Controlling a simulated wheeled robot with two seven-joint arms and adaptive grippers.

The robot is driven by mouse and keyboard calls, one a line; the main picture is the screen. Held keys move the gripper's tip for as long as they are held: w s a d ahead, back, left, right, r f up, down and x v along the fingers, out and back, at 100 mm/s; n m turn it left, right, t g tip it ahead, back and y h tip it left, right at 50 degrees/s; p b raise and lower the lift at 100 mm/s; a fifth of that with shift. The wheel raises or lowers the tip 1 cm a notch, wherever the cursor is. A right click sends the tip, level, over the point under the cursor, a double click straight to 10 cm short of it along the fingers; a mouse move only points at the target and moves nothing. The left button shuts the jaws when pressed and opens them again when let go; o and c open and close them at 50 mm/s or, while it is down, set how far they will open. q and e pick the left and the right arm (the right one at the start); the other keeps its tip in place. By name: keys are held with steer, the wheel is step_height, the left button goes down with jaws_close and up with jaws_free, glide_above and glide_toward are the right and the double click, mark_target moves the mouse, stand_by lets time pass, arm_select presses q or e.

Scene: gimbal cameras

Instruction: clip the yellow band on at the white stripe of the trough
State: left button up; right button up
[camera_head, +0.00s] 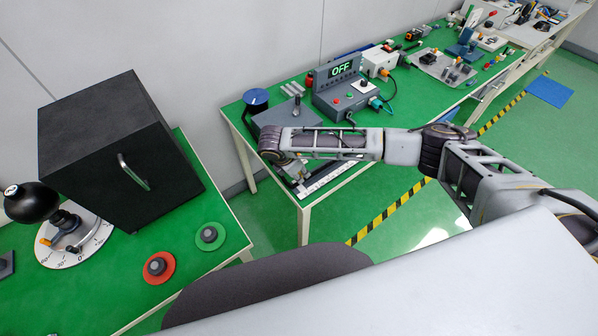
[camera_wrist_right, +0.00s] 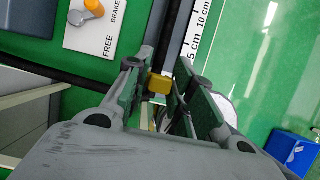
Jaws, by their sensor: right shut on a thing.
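My right gripper (camera_wrist_right: 160,78) is shut on the small yellow band (camera_wrist_right: 159,83), which sits between the fingertips in the right wrist view. A dark, narrow trough (camera_wrist_right: 177,35) runs away just beyond the band, beside a white ruler. I cannot tell whether the band touches the trough. The white stripe of the trough cannot be made out; the fingers may hide it. In the head view the right gripper (camera_head: 297,181) is low over the near left corner of the middle table, mostly hidden by its own arm. My left gripper is not in view.
The white ruler (camera_wrist_right: 200,35) lies along the table edge. A FREE/BRAKE plate (camera_wrist_right: 94,28) with an orange knob stands left of the trough, and a black cable (camera_wrist_right: 62,76) crosses there. A grey control box (camera_head: 345,95) reads OFF. A black box (camera_head: 110,150) stands on the left table.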

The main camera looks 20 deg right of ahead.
steer(key=shift+p, duration=1.1)
stand_by(1.4)
steer(key=shift+f+b, duration=0.3)
steer(key=shift+f, duration=1.45)
stand_by(1.0)
steer(key=o, duration=1.1)
steer(key=shift+r, duration=0.1)
steer(key=shift+v, duration=5.95)
